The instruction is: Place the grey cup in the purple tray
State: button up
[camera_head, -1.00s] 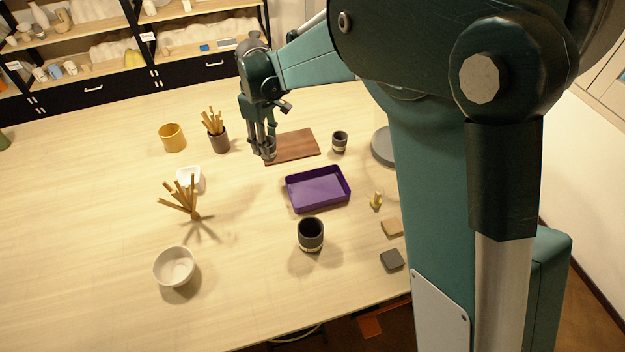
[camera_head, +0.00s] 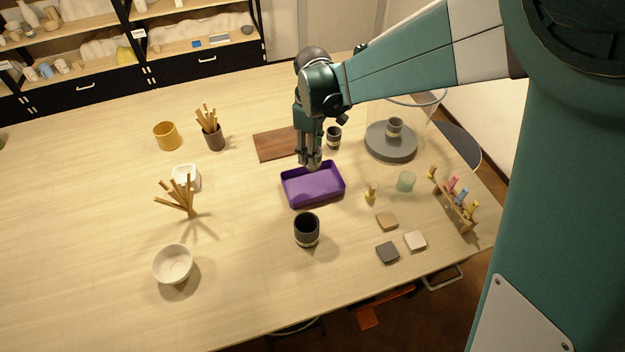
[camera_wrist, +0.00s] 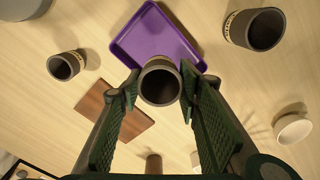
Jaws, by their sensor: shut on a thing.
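My gripper (camera_head: 311,158) is shut on the grey cup, above the back edge of the purple tray (camera_head: 314,199). In the wrist view the grey cup (camera_wrist: 160,84) sits between the two fingers, its dark opening facing the camera. It overlaps the edge of the tray (camera_wrist: 160,34) in that picture. Its exact height above the tray cannot be told. The tray is empty where it shows. In the head view the fingers mostly hide the cup.
A small dark cup (camera_head: 334,138) stands just right of my gripper. A larger dark cup (camera_head: 306,230) stands in front of the tray. A wooden board (camera_head: 274,145) lies behind it. A grey disc (camera_head: 390,152) bears another cup (camera_head: 394,127).

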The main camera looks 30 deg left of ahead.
jog(key=shift+f, duration=2.9)
jog(key=shift+f+p, duration=0.4)
jog(key=shift+f, duration=1.7)
jog(key=shift+f, duration=0.2)
jog(key=o, duration=0.9)
jog(key=shift+o, duration=0.2)
jog(key=shift+r, duration=0.25)
jog(key=shift+r+b, duration=0.35)
jog(key=shift+r, duration=5.6)
